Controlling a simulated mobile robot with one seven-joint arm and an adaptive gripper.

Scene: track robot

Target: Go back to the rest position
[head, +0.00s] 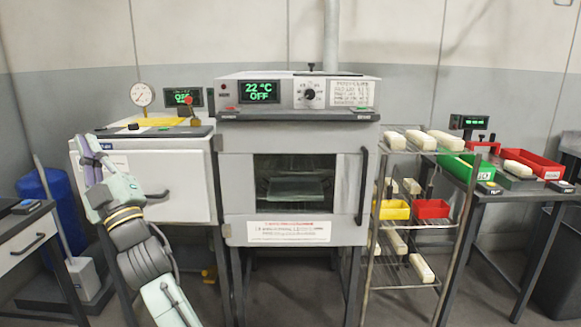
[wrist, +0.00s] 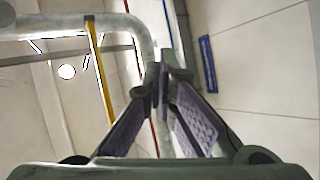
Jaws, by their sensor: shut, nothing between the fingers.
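My gripper (head: 88,150) is at the left in the head view, raised with its fingers pointing up, in front of the white cabinet (head: 175,187). Its purple finger pads show there. In the wrist view my gripper (wrist: 165,75) has its fingertips together with nothing between them. Beyond them are a pale curved pipe, a yellow bar (wrist: 103,80) and light wall or ceiling surfaces. Whether the gripper touches the cabinet front cannot be told.
An oven (head: 297,180) with a closed glass door and a display reading 22 °C OFF stands in the middle. To its right are a wire rack (head: 372,262) with pale blocks and a table with a green bin (head: 452,166) and a red bin (head: 540,165). A blue container (head: 40,195) stands far left.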

